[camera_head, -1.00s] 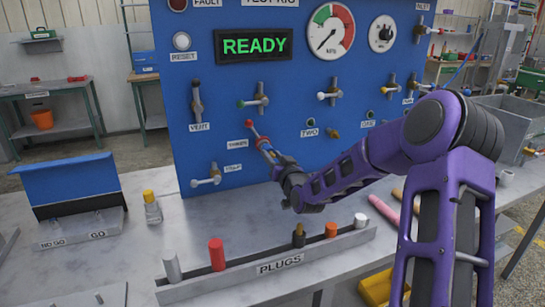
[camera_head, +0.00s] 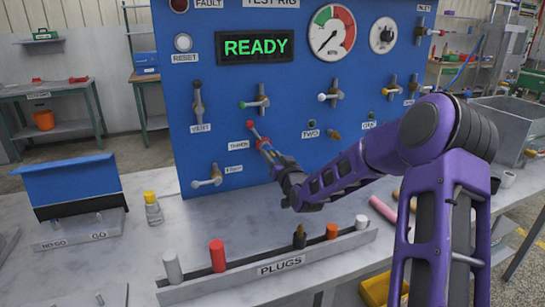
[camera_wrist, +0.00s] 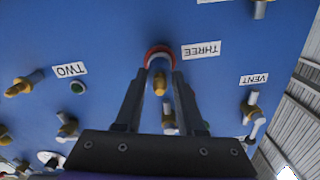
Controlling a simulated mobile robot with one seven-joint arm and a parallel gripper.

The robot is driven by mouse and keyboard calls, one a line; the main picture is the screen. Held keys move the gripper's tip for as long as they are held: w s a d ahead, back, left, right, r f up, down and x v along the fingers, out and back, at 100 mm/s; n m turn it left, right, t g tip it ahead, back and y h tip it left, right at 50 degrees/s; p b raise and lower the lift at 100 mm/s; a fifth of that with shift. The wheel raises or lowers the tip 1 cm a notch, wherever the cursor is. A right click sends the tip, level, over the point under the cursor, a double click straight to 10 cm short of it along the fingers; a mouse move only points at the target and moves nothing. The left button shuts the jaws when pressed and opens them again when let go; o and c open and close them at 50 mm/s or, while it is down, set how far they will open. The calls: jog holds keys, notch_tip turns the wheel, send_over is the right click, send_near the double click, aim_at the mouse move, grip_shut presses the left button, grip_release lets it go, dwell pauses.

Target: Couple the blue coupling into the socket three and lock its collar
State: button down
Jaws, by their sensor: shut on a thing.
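My gripper (camera_head: 268,148) is at the blue panel, in front of the label THREE (camera_head: 238,145). It is shut on a slim coupling that points up and left to the panel and ends at a red part (camera_head: 250,125). In the wrist view my gripper's fingers (camera_wrist: 160,75) stand on both sides of a pale, rounded piece with a red ring (camera_wrist: 158,52), next to the upside-down THREE label (camera_wrist: 201,50). The coupling's blue colour is not clear, and its collar is too small to judge. Socket three is covered by this piece, so I cannot tell how deep it sits.
The blue test panel (camera_head: 215,110) carries several levers, a gauge (camera_head: 332,30) and a green READY display (camera_head: 254,46). A PLUGS rack (camera_head: 281,266) with several plugs stands in front on the bench. A small yellow-capped bottle (camera_head: 153,210) stands to the left.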

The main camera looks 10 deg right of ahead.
jog(key=shift+w+a+r, duration=0.1)
jog(key=shift+w, duration=0.25)
dwell(0.3)
jog(key=shift+c, duration=2.2)
grip_release()
jog(key=shift+w, duration=0.1)
jog(key=s, duration=0.2)
jog(key=s+d, duration=0.1)
jog(key=s, duration=0.4)
jog(key=shift+s+d, duration=0.25)
